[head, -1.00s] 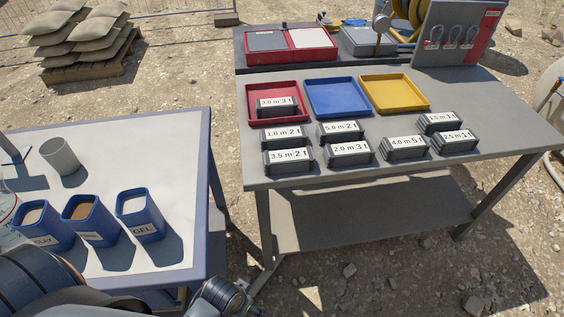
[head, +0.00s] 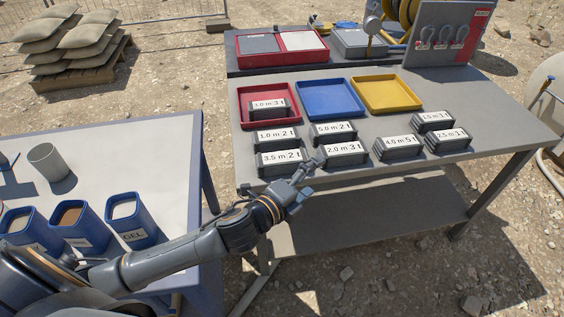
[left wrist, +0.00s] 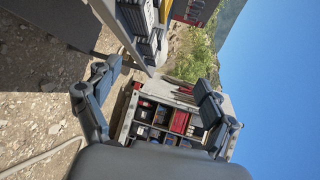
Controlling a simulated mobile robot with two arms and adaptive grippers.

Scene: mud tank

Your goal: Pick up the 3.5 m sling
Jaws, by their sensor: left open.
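The 3.5 m sling (head: 280,163) is a dark folded block with a white label reading "3.5 m 2 t". It lies at the front left of the grey table (head: 420,172). My left gripper (head: 308,176) is just in front of the table's front edge, to the right of that sling and apart from it. In the left wrist view the two fingers of my left gripper (left wrist: 155,105) are spread with nothing between them. Dark labelled blocks (left wrist: 150,30) on the table show at the top of that view. My right gripper is in neither view.
Other labelled slings, such as the 2.0 m (head: 345,152) and 1.0 m (head: 277,138), lie close around. Behind are a red tray (head: 246,112) holding the 3.0 m sling, a blue tray (head: 330,113) and a yellow tray (head: 392,108). Blue bins (head: 132,232) stand left.

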